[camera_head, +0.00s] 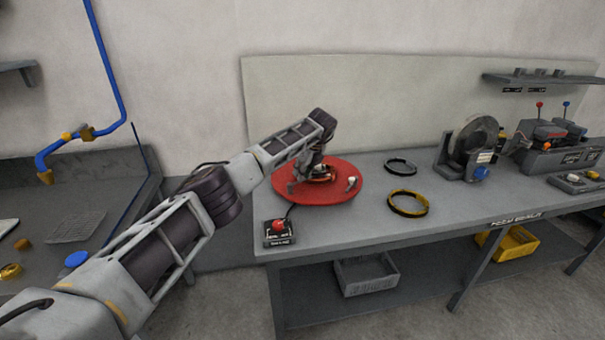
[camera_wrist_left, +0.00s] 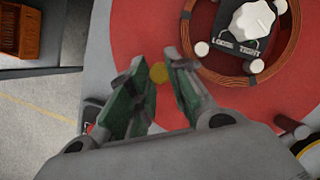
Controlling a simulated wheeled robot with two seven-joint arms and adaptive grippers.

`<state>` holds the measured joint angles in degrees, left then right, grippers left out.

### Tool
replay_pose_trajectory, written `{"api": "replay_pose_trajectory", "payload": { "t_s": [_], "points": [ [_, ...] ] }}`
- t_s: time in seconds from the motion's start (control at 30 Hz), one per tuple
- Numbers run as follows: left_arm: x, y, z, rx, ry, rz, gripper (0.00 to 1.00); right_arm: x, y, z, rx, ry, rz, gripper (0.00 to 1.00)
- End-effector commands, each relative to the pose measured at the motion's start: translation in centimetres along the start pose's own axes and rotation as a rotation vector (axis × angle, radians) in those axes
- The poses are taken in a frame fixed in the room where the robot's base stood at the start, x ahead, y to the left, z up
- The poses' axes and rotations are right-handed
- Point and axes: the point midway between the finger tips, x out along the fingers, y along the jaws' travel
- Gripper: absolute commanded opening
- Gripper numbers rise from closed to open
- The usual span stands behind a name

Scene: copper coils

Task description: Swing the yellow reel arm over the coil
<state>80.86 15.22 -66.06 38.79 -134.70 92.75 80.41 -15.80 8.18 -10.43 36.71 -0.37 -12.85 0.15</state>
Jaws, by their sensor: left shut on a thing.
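The red round reel plate (camera_head: 335,190) lies on the bench, and its red face also shows in the wrist view (camera_wrist_left: 130,30). A copper coil (camera_wrist_left: 283,62) rings the hub on it. At the hub is a white knob (camera_wrist_left: 252,20) on a dark plate marked LOOSE and TIGHT. My left gripper (camera_head: 296,186) reaches down over the left part of the plate. In the wrist view its green-padded fingers (camera_wrist_left: 160,88) are closed on a small yellow round piece (camera_wrist_left: 159,73), seemingly the reel arm's end, left of the coil. The rest of the yellow arm is hidden. My right gripper is out of view.
A control box with a red button (camera_head: 279,230) stands at the bench's front left corner. A black-yellow ring (camera_head: 408,203) and a dark ring (camera_head: 400,166) lie right of the plate. A grey machine (camera_head: 470,150) stands farther right. Bare bench lies between them.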

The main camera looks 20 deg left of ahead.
Motion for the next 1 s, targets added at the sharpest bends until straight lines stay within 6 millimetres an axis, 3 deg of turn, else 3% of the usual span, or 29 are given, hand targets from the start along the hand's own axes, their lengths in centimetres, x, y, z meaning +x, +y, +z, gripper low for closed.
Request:
{"api": "replay_pose_trajectory", "payload": {
  "t_s": [0.27, 0.67, 1.0],
  "points": [
    [-0.3, -0.2, 0.2, -0.079, -0.003, 0.027, 0.00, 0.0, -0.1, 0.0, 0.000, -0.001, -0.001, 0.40],
    [-0.3, -0.2, 0.2, -0.169, -0.003, 0.064, 0.00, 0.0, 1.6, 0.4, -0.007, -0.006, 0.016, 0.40],
    [-0.3, -0.1, 0.3, -0.223, -0.004, 0.085, 0.00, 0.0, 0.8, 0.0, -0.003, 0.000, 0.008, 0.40]
  ]
}}
